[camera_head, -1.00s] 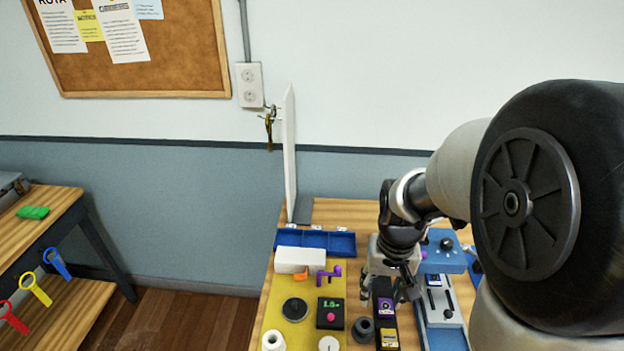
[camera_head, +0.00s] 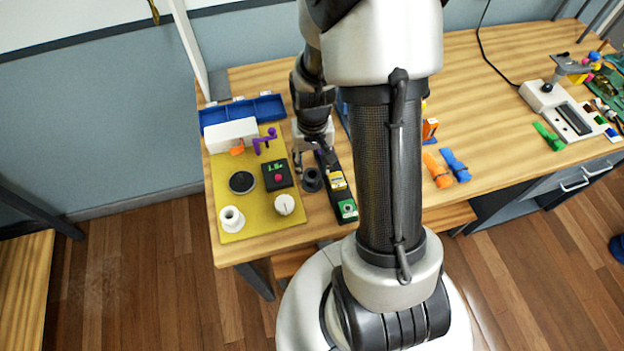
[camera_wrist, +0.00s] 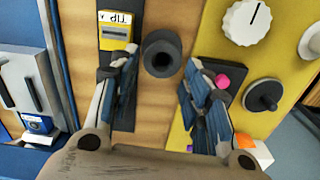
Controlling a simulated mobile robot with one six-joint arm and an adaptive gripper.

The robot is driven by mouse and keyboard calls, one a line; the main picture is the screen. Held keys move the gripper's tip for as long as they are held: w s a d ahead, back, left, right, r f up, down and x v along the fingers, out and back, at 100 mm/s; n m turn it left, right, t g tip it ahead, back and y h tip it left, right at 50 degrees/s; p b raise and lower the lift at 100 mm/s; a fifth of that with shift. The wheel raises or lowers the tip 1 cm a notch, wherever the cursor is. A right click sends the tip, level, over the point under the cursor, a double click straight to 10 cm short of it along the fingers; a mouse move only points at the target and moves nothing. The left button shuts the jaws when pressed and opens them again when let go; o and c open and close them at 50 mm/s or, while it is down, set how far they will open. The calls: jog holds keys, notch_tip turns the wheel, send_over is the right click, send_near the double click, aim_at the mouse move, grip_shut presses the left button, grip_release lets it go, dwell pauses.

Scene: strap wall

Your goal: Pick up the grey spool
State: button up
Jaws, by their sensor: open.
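The grey spool (camera_head: 312,184) stands upright on the wooden bench, between the yellow board and a dark strip. In the wrist view, the spool (camera_wrist: 161,54) shows its round top with a dark centre hole. My gripper (camera_head: 311,158) is open, pointing down over the bench close to the spool. In the wrist view, the two fingers of my gripper (camera_wrist: 160,62) lie left and right of the spool, with gaps on both sides. I cannot tell how far above the spool the fingertips are.
The yellow board (camera_head: 222,186) at left carries knobs, a white spool (camera_head: 232,218) and a purple piece (camera_head: 266,141). The dark strip (camera_head: 333,190) stands close right of the spool. A blue tray (camera_head: 220,114) is behind.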

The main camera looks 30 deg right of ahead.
aim_at(312, 175)
jog(key=f+b, duration=0.1)
jog(key=f, duration=0.1)
jog(key=f+b, duration=0.1)
jog(key=f, duration=0.1)
jog(key=shift+s+a+f, duration=0.2)
jog(key=shift+w+f, duration=0.1)
jog(key=shift+f, duration=0.3)
jog(key=shift+r, duration=0.1)
jog(key=c, duration=0.7)
